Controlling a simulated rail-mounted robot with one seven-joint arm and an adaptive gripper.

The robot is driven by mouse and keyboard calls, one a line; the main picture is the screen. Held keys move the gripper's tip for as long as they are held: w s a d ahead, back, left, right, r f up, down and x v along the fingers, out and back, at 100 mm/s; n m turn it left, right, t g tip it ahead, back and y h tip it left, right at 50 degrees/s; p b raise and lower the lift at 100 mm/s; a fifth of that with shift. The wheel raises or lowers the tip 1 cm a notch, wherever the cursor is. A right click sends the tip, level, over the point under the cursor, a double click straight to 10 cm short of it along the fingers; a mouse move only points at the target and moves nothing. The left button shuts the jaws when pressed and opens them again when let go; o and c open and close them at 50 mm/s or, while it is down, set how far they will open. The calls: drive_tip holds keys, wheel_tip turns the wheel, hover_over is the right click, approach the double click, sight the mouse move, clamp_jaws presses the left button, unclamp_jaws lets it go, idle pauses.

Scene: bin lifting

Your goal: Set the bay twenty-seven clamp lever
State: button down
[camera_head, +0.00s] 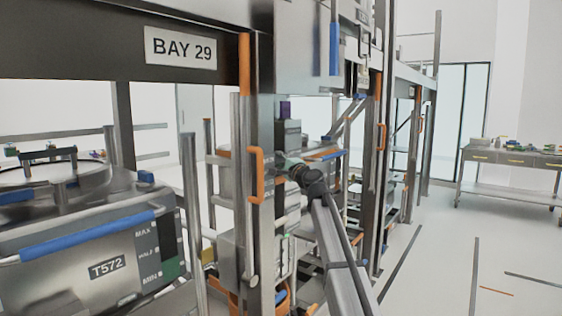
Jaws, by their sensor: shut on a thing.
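My gripper (284,161) is at the end of my arm, in the middle of the picture, just right of the steel post under the BAY 29 sign. It is shut on a clamp lever, but the fingertips and the held part are small and mostly hidden. An orange lever handle (256,176) stands upright on that post, just left of my gripper. I cannot tell whether the jaws touch it. Another orange handle (381,137) is on the farther post to the right. No bay twenty-seven sign is legible.
The BAY 29 sign (181,47) is on the dark beam at upper left. A steel bin marked T572 (75,285) with a blue bar is below it. Steel posts stand close around my arm. A trolley table (520,160) is at right; the floor before it is mostly clear.

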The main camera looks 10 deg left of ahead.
drive_tip(key=shift+a+f, duration=0.1)
drive_tip(key=shift+f, duration=0.3)
drive_tip(key=c, duration=1.2)
unclamp_jaws()
drive_tip(key=o, duration=0.3)
drive_tip(key=shift+w+a, duration=0.1)
drive_tip(key=shift+a, duration=0.05)
drive_tip(key=shift+o, duration=0.2)
drive_tip(key=shift+s+d, duration=0.3)
drive_tip(key=v, duration=1.1)
drive_tip(key=shift+s, duration=0.15)
drive_tip(key=shift+d, duration=0.1)
